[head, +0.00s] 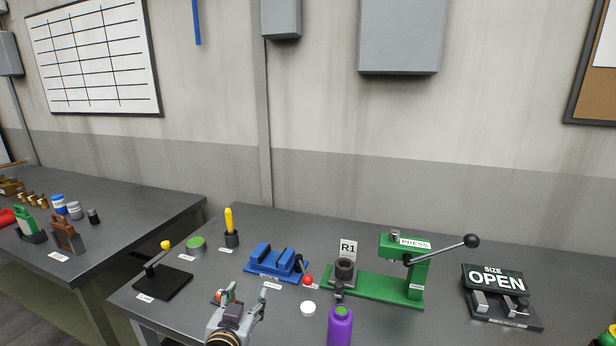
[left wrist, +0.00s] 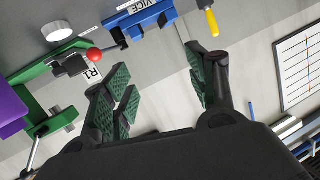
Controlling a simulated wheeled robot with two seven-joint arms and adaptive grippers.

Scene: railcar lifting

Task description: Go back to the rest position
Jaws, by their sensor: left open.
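My left gripper (head: 244,294) is in the head view at the bottom, left of the middle, above the front part of the grey workbench (head: 190,265). Its jaws are open with nothing between them. In the left wrist view the green-padded fingers (left wrist: 160,80) stand wide apart and empty. The blue vice (head: 277,261) stands behind the gripper and also shows in the left wrist view (left wrist: 142,20). A small red-orange part shows just left of the fingers, partly hidden. My right gripper is in neither view.
The green press (head: 375,288) with a lever, a white cap (head: 308,308) and a purple bottle (head: 340,328) stand to the right. An "OPEN" size stand (head: 495,282) is farther right. A black lever plate (head: 163,282) and a yellow-handled tool (head: 230,222) stand left.

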